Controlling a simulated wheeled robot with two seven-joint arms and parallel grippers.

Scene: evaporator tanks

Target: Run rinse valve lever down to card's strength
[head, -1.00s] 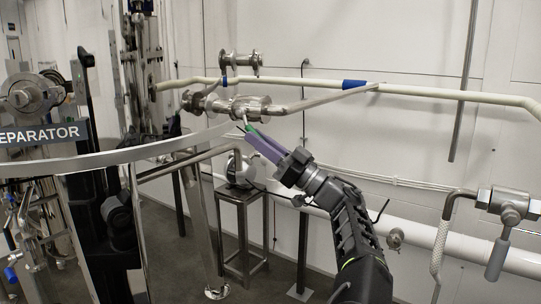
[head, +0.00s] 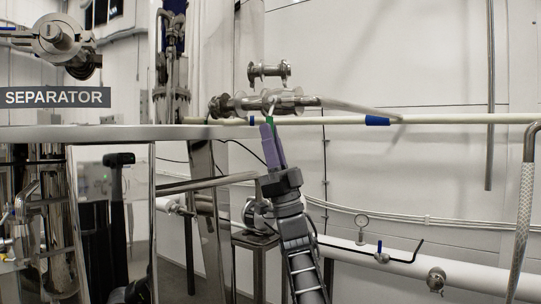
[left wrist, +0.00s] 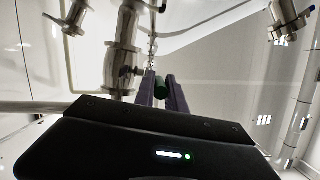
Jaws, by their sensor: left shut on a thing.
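The steel rinse valve (head: 290,101) sits in the pipe line along the back wall, at the middle of the head view. A lever with a green grip (head: 271,120) hangs below it. My left gripper (head: 268,130) has purple fingers, reaches up from below and is shut on the green grip. In the left wrist view the green grip (left wrist: 161,88) shows between the purple fingers (left wrist: 175,95), with a chain-like piece above it. The fingers hide part of the grip. No strength card can be made out. My right gripper is not in view.
A rail (head: 120,132) crosses at left, below the SEPARATOR sign (head: 57,97). A small stand (head: 255,243) is behind my arm. A gauge (head: 362,220) and a blue-handled valve (head: 379,248) sit on the lower white pipe. A braided hose (head: 521,220) hangs at right.

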